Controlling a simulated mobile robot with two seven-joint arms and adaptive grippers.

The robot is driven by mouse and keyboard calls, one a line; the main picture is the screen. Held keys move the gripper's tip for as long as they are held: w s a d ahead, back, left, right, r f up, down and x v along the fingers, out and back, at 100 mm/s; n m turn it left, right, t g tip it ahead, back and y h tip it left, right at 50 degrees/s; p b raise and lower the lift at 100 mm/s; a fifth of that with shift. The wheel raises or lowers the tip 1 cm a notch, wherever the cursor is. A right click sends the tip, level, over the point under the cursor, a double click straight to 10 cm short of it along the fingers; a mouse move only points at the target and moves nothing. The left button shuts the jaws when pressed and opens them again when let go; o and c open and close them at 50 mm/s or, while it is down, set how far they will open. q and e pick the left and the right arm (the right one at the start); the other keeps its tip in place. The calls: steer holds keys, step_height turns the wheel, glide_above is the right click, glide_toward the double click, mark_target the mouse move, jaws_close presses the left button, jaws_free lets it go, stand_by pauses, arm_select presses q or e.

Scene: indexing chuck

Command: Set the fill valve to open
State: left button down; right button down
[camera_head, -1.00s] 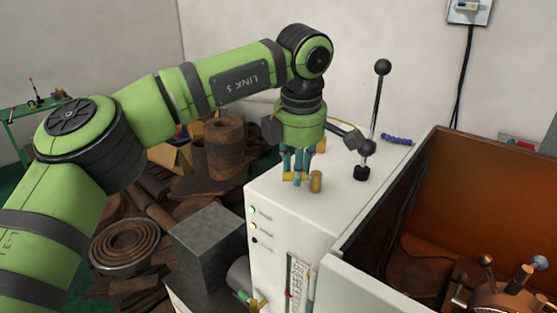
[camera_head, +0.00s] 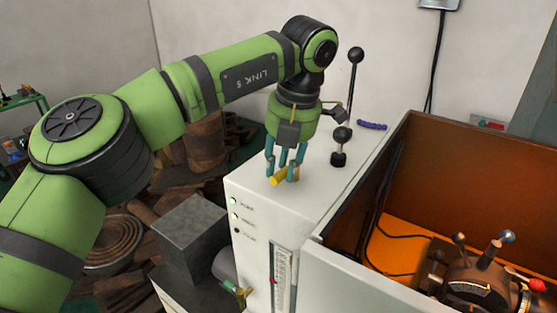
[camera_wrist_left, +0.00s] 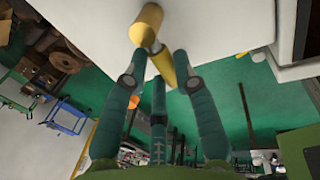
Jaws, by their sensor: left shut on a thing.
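A yellow valve handle (camera_head: 278,180) sits on top of the white machine cabinet (camera_head: 318,205), near its front left edge. My left gripper (camera_head: 284,171) points down over it, with its teal fingers closed around the handle. In the left wrist view the yellow handle (camera_wrist_left: 147,24) has a thick rounded end, and its thinner part runs in between the teal fingers (camera_wrist_left: 158,85). The fingers partly hide the handle and its base. No label names the valve legibly. My right gripper is in neither view.
A tall black-knobbed lever (camera_head: 355,54) and a short black knob (camera_head: 342,133) stand right of the gripper. A grey block (camera_head: 192,235) and a small yellow-ended fitting (camera_head: 240,292) lie front left. An open orange-lined enclosure (camera_head: 470,185) holds a chuck mechanism (camera_head: 480,285).

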arm_select(q)
steer(key=shift+s+n, duration=0.1)
steer(key=shift+n, duration=0.4)
steer(key=c, duration=1)
jaws_free()
steer(key=shift+d, duration=0.1)
steer(key=shift+o, duration=0.2)
steer(key=shift+r, duration=0.1)
step_height(320, 180, up, 7)
steer(key=d, duration=0.1)
steer(key=shift+s, duration=0.4)
steer(key=shift+d, duration=0.1)
